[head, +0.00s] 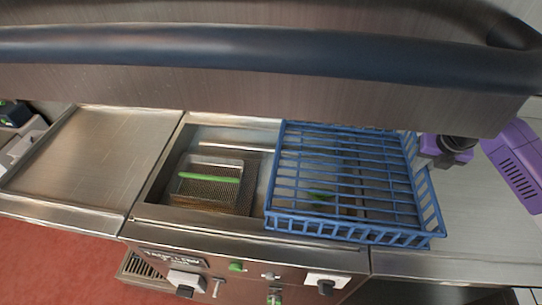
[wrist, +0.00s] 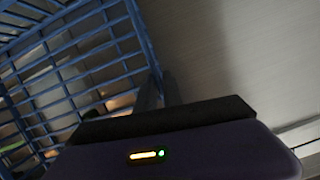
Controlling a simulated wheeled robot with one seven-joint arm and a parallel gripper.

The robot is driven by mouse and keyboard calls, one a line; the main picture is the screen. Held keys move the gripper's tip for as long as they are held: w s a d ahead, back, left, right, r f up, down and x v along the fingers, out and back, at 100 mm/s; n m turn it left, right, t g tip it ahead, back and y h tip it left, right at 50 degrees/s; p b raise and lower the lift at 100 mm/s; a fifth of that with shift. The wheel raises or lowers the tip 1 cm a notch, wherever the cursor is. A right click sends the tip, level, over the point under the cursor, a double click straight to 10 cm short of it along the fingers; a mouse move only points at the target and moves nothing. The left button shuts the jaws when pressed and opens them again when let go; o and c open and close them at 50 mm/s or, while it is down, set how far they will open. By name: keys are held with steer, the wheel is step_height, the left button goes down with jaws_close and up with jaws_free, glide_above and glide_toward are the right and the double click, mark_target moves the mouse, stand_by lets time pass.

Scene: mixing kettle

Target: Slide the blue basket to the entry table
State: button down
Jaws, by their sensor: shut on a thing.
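The blue basket (head: 345,180) is an open wire rack lying over the right half of the sunken kettle unit, its right end reaching over the right-hand counter. My gripper (head: 428,150) is at the basket's right side, near the back corner, and is shut on its rim. In the wrist view, the fingers (wrist: 160,92) meet the edge of the basket (wrist: 75,70); the exact grip is dark. A steel table (head: 95,150) with a raised rim stands left of the unit, and a flat steel counter (head: 480,215) stands right of it. No label shows which is the entry table.
A steel hood with a dark blue bar (head: 250,48) crosses above the work area. A mesh basket with a green handle (head: 210,180) sits in the unit's left half. Knobs (head: 325,284) line the front panel. The left table's top is clear.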

steer(key=d+b, duration=0.1)
steer(key=d, duration=0.5)
steer(key=s+d+b, duration=0.1)
steer(key=d+b, duration=0.1)
steer(key=d, duration=0.5)
steer(key=s+d+b, duration=0.1)
steer(key=d, duration=0.6)
steer(key=shift+s+d+f+b, duration=0.15)
steer(key=shift+d+b, duration=0.1)
steer(key=shift+b, duration=0.1)
steer(key=d+b, duration=0.2)
steer(key=b, duration=0.1)
steer(key=shift+s+d+b, duration=0.15)
steer(key=shift+b, duration=0.25)
steer(key=shift+d+b, duration=0.2)
steer(key=shift+b, duration=0.15)
steer(key=shift+d+b, duration=0.4)
steer(key=shift+b, duration=0.65)
steer(key=shift+s+d+b, duration=0.15)
steer(key=shift+d+b, duration=0.65)
steer(key=shift+d+r, duration=0.1)
steer(key=shift+r, duration=0.15)
steer(key=c, duration=0.9)
jaws_free()
steer(key=shift+f, duration=0.15)
